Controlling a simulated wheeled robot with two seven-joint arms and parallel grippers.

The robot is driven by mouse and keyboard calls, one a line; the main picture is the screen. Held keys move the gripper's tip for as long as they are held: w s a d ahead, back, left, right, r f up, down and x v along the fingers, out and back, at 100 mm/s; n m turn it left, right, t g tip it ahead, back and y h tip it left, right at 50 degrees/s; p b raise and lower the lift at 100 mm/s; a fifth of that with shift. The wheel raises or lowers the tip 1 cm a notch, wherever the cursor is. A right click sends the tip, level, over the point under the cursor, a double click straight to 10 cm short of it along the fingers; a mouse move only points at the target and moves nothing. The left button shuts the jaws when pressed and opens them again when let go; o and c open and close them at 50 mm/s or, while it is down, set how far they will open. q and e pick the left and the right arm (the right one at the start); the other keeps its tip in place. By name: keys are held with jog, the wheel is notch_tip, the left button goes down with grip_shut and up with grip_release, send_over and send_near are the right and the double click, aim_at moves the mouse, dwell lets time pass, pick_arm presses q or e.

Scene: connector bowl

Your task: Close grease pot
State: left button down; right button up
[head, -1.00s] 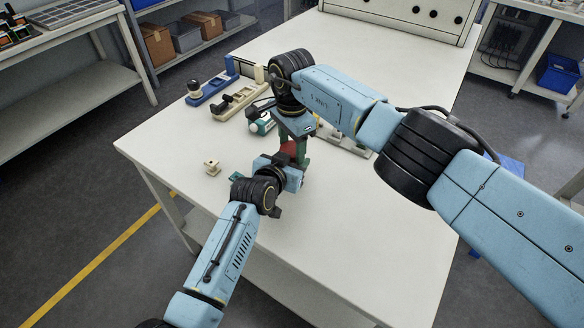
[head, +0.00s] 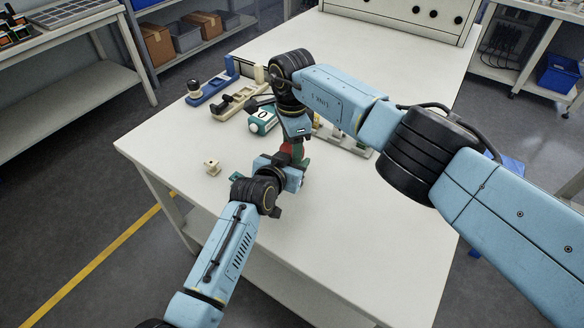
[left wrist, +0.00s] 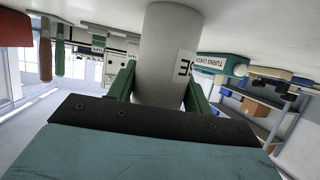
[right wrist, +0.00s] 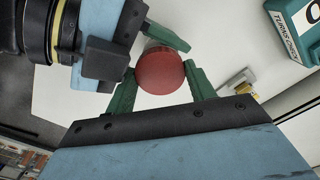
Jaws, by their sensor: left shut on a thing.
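The grease pot, a white cylinder (left wrist: 165,60) with a dark-lettered label, is between the green fingers of my left gripper (left wrist: 160,85), which is shut on it. In the right wrist view a round red lid (right wrist: 160,72) covers the pot's top; whether it is screwed down cannot be told. My right gripper (right wrist: 160,82) comes from above, with one green finger on each side of the lid. Its fingers look slightly apart from the lid. In the head view the red lid (head: 291,149) shows between both grippers, and the pot's body is mostly hidden.
A teal and white "TURNS CHECK" box (head: 262,122) stands just behind the grippers. Blue (head: 210,90) and cream (head: 238,101) fixtures lie farther back. The table's front right is clear.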

jog(key=o, duration=0.3)
jog(key=shift+r, duration=2.25)
notch_tip(320, 180, up, 4)
jog(key=n, duration=0.3)
jog(key=shift+f, duration=0.25)
